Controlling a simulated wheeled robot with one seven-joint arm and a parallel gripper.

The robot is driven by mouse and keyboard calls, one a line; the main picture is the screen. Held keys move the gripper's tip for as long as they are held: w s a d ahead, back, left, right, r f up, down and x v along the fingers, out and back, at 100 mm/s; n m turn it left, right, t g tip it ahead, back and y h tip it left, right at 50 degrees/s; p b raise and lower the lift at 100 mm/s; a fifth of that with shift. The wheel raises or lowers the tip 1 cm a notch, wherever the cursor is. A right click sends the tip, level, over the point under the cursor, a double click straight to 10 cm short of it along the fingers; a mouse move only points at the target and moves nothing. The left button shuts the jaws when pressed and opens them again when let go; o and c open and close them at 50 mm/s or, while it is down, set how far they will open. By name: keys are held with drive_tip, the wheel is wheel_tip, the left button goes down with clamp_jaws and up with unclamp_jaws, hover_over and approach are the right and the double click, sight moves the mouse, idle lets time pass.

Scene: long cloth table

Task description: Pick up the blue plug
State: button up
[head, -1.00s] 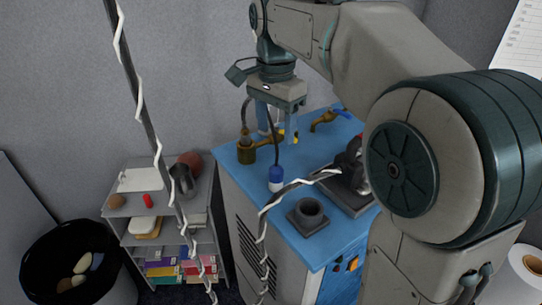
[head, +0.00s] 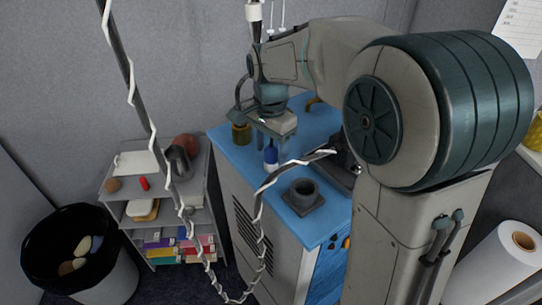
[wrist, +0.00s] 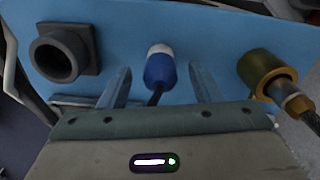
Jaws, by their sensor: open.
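The blue plug (head: 270,156) stands on the blue top of the cabinet (head: 238,158), near its left edge. In the wrist view the blue plug (wrist: 160,70) has a white end, and a dark cable runs from it toward the gripper. My gripper (wrist: 160,82) is open, with one finger on each side of the plug and visible gaps between. In the head view my gripper (head: 270,143) is just above and around the plug; its fingertips are hard to make out there.
A dark round socket on a square base (head: 303,196) stands near the front; it also shows in the wrist view (wrist: 62,53). A brass fitting (wrist: 265,72) is on the other side. A black cable with white wrap (head: 262,190) hangs close by. A shelf (head: 160,195) and black bin (head: 75,255) stand left.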

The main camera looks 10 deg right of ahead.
drive_tip(key=shift+f, duration=0.65)
drive_tip(key=c, duration=1.1)
drive_tip(key=shift+r, duration=0.15)
